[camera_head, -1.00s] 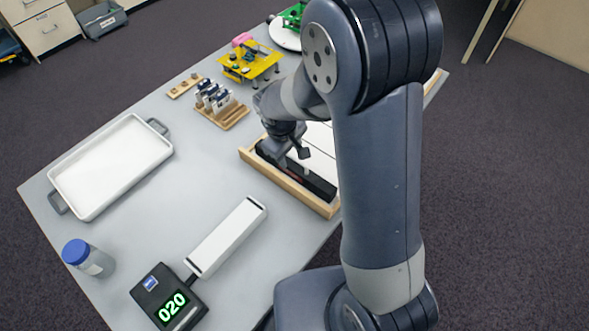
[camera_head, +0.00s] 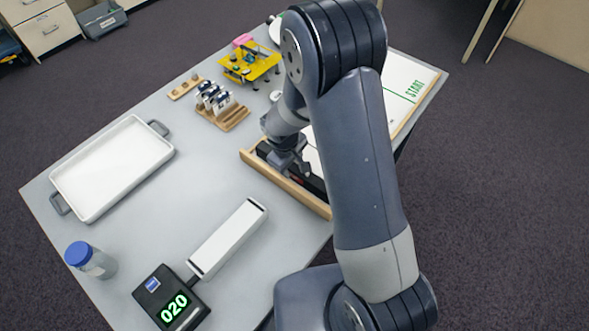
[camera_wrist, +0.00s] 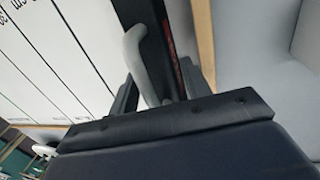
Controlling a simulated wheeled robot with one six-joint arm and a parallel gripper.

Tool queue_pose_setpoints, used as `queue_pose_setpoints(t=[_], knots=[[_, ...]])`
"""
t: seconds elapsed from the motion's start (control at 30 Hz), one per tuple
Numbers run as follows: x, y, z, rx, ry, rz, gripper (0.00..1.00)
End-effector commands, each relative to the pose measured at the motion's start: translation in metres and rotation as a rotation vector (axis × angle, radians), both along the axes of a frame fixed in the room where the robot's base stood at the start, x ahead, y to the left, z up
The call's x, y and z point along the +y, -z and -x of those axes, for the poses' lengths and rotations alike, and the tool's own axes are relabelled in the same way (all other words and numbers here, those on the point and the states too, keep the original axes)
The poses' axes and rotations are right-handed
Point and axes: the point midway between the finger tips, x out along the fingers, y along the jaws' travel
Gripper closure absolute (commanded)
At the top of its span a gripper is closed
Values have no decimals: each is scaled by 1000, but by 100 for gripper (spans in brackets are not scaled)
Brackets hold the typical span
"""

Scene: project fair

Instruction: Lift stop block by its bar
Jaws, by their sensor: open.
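The stop block is a long black block (camera_head: 264,149) lying across the near end of the white track, just inside the wooden rail; my gripper hides its middle. In the wrist view the black block (camera_wrist: 155,45) runs between the white lanes and the wooden rail, and its grey bent bar (camera_wrist: 138,62) rises from it. My gripper (camera_head: 295,167) is low over the block, and it also shows in the wrist view (camera_wrist: 158,80) with its fingers apart. The bar appears between the two fingers there; I cannot tell whether either touches it.
A wooden rail (camera_head: 284,186) borders the block's near side. The white track (camera_head: 401,90) runs away behind my arm. A wooden rack with small cars (camera_head: 224,112) stands to the left.

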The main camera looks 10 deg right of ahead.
Motion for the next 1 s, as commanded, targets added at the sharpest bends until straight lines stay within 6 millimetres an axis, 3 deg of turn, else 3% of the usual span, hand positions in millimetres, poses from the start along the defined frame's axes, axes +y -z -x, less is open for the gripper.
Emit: queue_pose_setpoints(t=[0.5,0.73,0.77,1.0], knots=[[0,0,0,1,0,1,92],[0,-2,0,-2,1,0,92],[0,-3,-1,-2,1,-1,97],[0,-30,-1,-6,1,-2,100]])
